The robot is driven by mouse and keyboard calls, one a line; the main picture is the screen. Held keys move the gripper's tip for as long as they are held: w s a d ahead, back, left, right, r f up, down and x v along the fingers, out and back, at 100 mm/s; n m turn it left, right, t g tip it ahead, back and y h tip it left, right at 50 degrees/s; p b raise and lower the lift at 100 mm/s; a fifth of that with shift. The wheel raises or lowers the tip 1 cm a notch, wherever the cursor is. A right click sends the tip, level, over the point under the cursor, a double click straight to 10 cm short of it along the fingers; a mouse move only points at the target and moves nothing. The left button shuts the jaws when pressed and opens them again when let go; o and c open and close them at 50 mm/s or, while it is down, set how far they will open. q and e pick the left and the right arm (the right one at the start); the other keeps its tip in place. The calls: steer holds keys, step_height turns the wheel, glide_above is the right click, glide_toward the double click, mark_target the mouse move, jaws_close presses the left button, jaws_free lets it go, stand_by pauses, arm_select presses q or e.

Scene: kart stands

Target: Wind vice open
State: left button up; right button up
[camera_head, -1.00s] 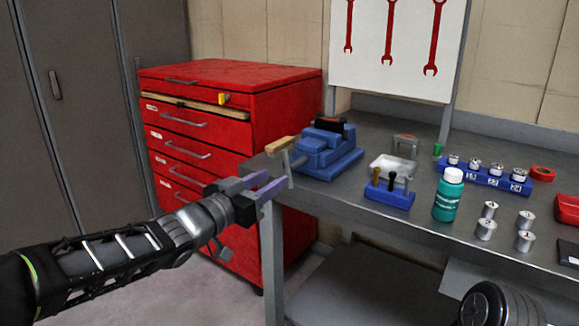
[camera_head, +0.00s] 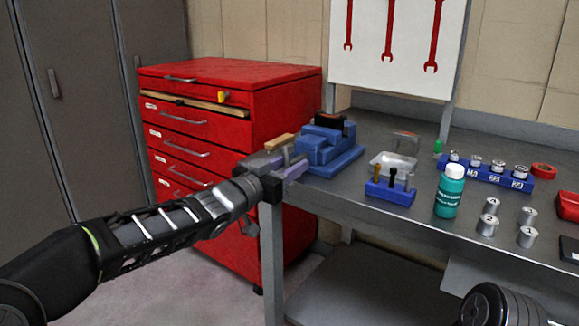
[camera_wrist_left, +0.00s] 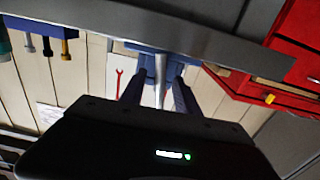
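The blue vice (camera_head: 325,150) sits on the left end of the grey bench. Its crank has a wooden handle (camera_head: 279,142) that points out to the left, above my gripper. My left gripper (camera_head: 287,165) is at the front of the vice, by the crank. In the left wrist view, the two fingers (camera_wrist_left: 158,88) stand apart on either side of a silver bar (camera_wrist_left: 160,72), with gaps showing beside it. The blue of the vice (camera_wrist_left: 146,48) shows beyond. The crank's lower part is hidden behind the fingers in the head view. My right gripper is not seen.
A red drawer cabinet (camera_head: 285,90) stands just behind and left of the bench (camera_head: 330,192).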

arm_select(q)
steer(key=shift+c, duration=0.6)
jaws_close()
